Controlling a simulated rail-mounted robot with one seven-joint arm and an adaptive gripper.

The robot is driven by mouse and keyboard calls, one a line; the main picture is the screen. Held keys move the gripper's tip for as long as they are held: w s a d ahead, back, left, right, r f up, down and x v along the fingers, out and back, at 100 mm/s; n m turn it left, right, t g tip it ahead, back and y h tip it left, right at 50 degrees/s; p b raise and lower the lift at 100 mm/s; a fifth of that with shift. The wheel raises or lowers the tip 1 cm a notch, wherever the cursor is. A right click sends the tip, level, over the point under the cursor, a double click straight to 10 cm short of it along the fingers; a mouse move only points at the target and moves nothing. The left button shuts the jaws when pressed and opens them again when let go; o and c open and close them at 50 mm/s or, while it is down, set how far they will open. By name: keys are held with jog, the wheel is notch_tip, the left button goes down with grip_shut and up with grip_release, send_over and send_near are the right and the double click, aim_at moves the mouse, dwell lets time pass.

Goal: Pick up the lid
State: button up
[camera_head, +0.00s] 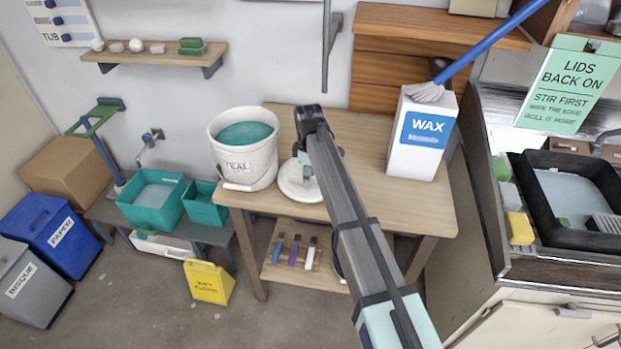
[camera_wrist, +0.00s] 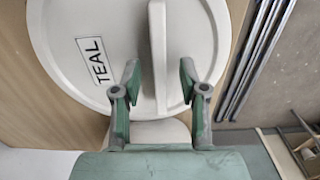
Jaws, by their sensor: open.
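The white round lid (camera_head: 297,189) lies on the wooden table, right of the white bucket. In the wrist view the lid (camera_wrist: 65,45) fills much of the picture, with a "TEAL" label and a raised bar handle (camera_wrist: 157,35). My gripper (camera_wrist: 160,72) is open, with one green finger on each side of the handle. Gaps show between the fingers and the handle, and nothing is gripped. In the head view my gripper (camera_head: 304,165) is over the lid, and my arm hides part of it.
A white WAX box (camera_head: 421,135) stands at the back right of the table (camera_head: 405,207), with a brush (camera_head: 430,92) on top. A wooden shelf (camera_head: 160,57) is on the wall at left. Bare table lies between the lid and the box.

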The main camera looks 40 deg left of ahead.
jog(key=shift+f, duration=0.2)
dwell(0.3)
jog(key=shift+c, duration=0.4)
grip_shut()
